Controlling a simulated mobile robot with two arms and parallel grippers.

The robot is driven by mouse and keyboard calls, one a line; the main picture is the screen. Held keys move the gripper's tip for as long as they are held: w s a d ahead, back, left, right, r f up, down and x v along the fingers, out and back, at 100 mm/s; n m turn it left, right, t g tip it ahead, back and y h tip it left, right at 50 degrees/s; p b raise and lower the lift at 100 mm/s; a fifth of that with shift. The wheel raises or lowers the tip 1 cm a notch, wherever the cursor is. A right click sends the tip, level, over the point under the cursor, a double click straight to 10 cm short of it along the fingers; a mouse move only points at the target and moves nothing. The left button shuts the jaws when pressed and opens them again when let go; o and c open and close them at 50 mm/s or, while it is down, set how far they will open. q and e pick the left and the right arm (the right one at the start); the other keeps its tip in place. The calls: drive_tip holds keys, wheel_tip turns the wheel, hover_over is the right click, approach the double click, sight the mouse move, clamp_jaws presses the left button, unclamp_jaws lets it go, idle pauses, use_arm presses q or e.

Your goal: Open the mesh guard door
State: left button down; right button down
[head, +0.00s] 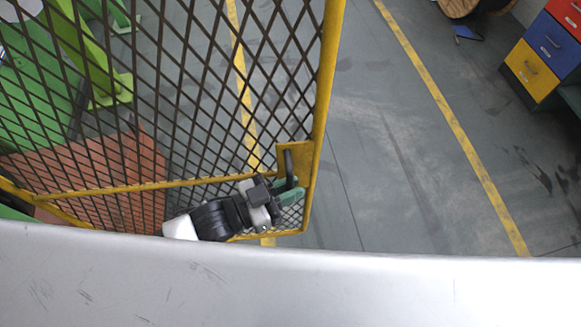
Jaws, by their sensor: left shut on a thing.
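The mesh guard door (322,85) has a yellow frame and dark diamond mesh, and it fills the left half of the head view. A dark handle (289,165) sits on a yellow plate at the door's lower right corner. My left gripper (289,188) is at this handle, with its green fingers shut on it. The exact contact is partly hidden by the gripper body. Whether the door is latched or ajar I cannot tell from this one picture. My right gripper is not in view.
Green machine parts (85,55) and a reddish-brown floor plate (120,165) show through the mesh. The grey floor (390,170) right of the door is clear, with a yellow line (455,130). A drawer cabinet (545,55) and a wooden reel (460,7) stand at the upper right.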

use_arm(q)
drive_tip(key=shift+s+r, duration=0.1)
drive_tip(key=shift+s, duration=0.1)
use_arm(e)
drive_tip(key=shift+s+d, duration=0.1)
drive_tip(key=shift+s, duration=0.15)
use_arm(q)
drive_tip(key=c, duration=1.1)
unclamp_jaws()
drive_tip(key=shift+c, duration=0.2)
